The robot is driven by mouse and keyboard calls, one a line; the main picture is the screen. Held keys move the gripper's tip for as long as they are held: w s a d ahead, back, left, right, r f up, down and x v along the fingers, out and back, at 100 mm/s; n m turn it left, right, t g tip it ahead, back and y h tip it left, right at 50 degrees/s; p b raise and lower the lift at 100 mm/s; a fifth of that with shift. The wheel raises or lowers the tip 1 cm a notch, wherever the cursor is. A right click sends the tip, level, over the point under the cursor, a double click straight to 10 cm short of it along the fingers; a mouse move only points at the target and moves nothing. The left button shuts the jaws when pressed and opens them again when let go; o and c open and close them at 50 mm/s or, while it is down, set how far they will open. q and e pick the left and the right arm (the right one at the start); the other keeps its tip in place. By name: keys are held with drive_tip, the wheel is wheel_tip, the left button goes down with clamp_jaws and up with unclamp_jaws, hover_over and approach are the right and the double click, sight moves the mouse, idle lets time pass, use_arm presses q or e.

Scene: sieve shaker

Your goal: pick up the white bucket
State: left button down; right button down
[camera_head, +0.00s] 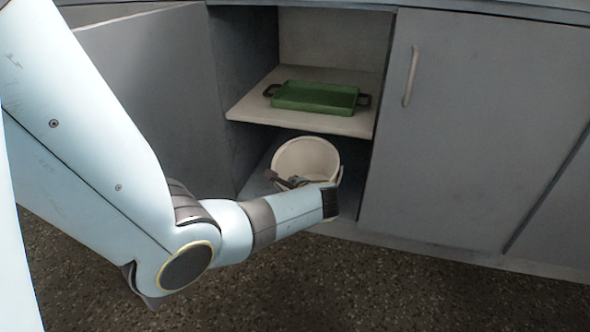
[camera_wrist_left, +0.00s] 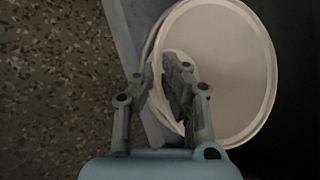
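The white bucket (camera_head: 306,158) stands in the lower compartment of the open cabinet, its round mouth towards me. In the left wrist view the bucket (camera_wrist_left: 232,70) fills the upper right. My left gripper (camera_head: 290,182) is at the bucket's near rim in the head view, partly hidden by its own wrist. In the left wrist view the dark fingers of my left gripper (camera_wrist_left: 158,80) lie on either side of the bucket's left rim. A small gap shows between them; I cannot tell whether they press on the wall. My right gripper is in neither view.
A green tray (camera_head: 315,96) with dark handles lies on the shelf (camera_head: 250,105) above the bucket. An open door (camera_head: 160,95) stands to the left, and a closed door (camera_head: 470,130) with a handle is at the right. The speckled floor (camera_head: 400,295) in front is clear.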

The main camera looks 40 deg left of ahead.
use_arm(q)
drive_tip(key=c, duration=1.4)
unclamp_jaws()
drive_tip(key=shift+d, duration=0.1)
drive_tip(key=v, duration=1.2)
